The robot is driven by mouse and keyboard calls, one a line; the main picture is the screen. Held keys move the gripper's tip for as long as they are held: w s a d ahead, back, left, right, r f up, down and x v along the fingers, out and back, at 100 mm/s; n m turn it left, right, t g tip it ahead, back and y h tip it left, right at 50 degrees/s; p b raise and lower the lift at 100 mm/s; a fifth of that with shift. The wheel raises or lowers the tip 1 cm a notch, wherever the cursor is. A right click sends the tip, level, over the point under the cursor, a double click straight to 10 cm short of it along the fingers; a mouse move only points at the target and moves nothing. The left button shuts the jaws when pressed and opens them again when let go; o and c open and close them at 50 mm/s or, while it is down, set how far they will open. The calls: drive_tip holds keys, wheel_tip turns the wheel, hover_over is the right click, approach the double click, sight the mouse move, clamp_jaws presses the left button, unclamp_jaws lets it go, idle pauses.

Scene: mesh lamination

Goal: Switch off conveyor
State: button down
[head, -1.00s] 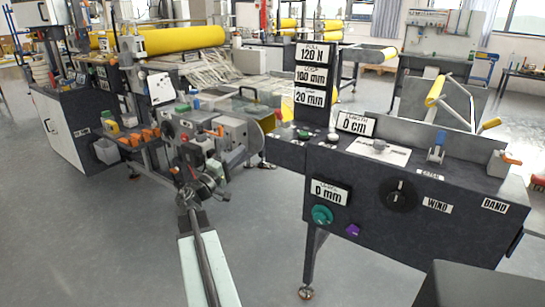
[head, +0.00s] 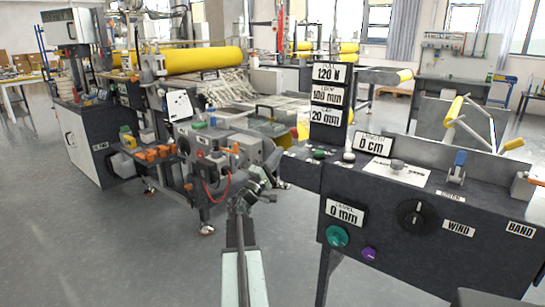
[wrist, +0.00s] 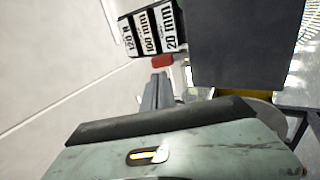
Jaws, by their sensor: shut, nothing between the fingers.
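The conveyor machine (head: 215,120) stands left of centre in the head view, with a yellow roll (head: 195,60) above it. The dark control console (head: 430,215) is on the right, with a black knob (head: 417,215), a teal button (head: 337,236) and a purple button (head: 369,254). A small green button (head: 319,154) sits below the sign post. My gripper (wrist: 156,88) is shut and empty in the wrist view, pointing towards a red block (wrist: 162,61) beside the signs; contact cannot be told. In the head view its tip blends into the machine. No part is clearly marked as the conveyor switch.
The sign post (head: 346,75) rises at the console's left end. Orange-handled parts (head: 150,154) line the machine's near side. A white-doored cabinet (head: 85,147) stands at the left. Open grey floor (head: 110,245) lies in front, left of my arm.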

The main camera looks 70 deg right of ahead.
sight(292, 133)
drive_tip(key=p+x, duration=0.2)
drive_tip(key=x, duration=0.5)
drive_tip(key=shift+d+r+p, duration=0.1)
drive_tip(key=shift+d+p, duration=0.05)
drive_tip(key=shift+p, duration=0.25)
